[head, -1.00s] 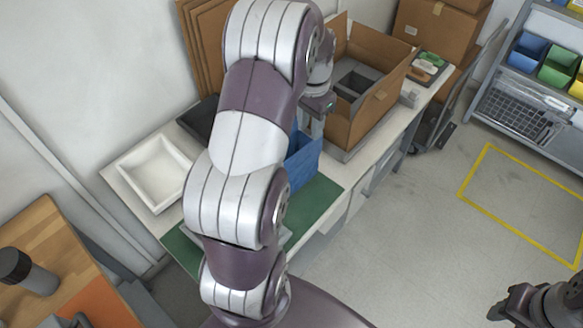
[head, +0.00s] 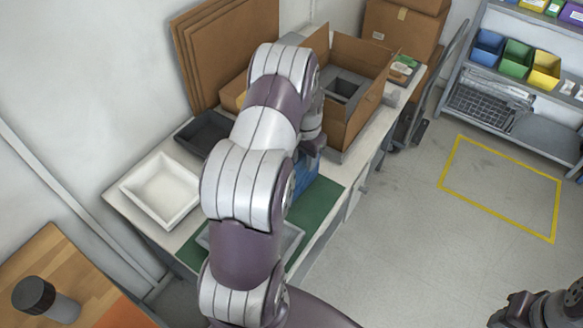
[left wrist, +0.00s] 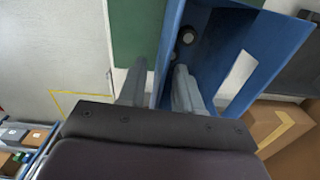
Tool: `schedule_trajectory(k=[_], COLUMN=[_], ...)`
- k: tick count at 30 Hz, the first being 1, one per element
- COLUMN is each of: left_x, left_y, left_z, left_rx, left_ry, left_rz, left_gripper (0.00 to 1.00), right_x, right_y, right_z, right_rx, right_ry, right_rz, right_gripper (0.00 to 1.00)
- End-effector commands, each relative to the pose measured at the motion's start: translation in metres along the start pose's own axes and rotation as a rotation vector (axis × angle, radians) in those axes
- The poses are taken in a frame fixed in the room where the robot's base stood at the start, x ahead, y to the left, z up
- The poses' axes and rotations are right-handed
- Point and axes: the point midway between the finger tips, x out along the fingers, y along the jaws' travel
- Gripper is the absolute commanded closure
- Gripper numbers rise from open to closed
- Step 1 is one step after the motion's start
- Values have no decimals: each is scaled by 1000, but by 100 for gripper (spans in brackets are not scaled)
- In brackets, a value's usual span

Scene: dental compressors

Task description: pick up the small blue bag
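A blue, box-like, open-topped item (head: 307,168), the only match I see for the small blue bag, stands on the workbench, mostly hidden behind my left arm. In the left wrist view the blue item (left wrist: 172,45) shows a side with a long slot, and dark round things show inside it. My left gripper (left wrist: 158,85) is open, with its two fingers apart and the blue item's near wall showing between them. Contact cannot be told. In the head view this gripper is mostly hidden. My right gripper (head: 508,308) is at the bottom right corner, far from the bench; its fingers are unclear.
A green mat (head: 318,203) lies on the bench by the blue item. A white tray (head: 133,187), a black tray (head: 190,133) and an open cardboard box (head: 362,117) stand around it. Shelves with coloured bins (head: 517,58) are at the right. The floor inside the yellow outline is clear.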

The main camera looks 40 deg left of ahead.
Motion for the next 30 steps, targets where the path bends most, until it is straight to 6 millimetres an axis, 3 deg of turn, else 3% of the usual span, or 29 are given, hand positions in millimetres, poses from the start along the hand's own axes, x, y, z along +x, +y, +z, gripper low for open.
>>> schedule_trajectory(k=[8,9,12,23,30], left_x=[11,11,11,10,-5], left_y=[0,0,0,0,0], left_z=[0,0,0,0,-1], left_rx=[0,0,0,0,0], left_ry=[1,1,1,2,3], left_rz=[0,0,0,-1,-1], left_gripper=[66,69,100,100,100], right_x=[-2,-1,-2,-1,5], right_y=[0,0,0,0,0], right_z=[0,0,0,0,1], right_rx=[0,0,0,0,0], right_ry=[-1,-1,-1,-1,-1], right_rz=[0,0,0,0,0], right_gripper=[57,57,57,57,57])
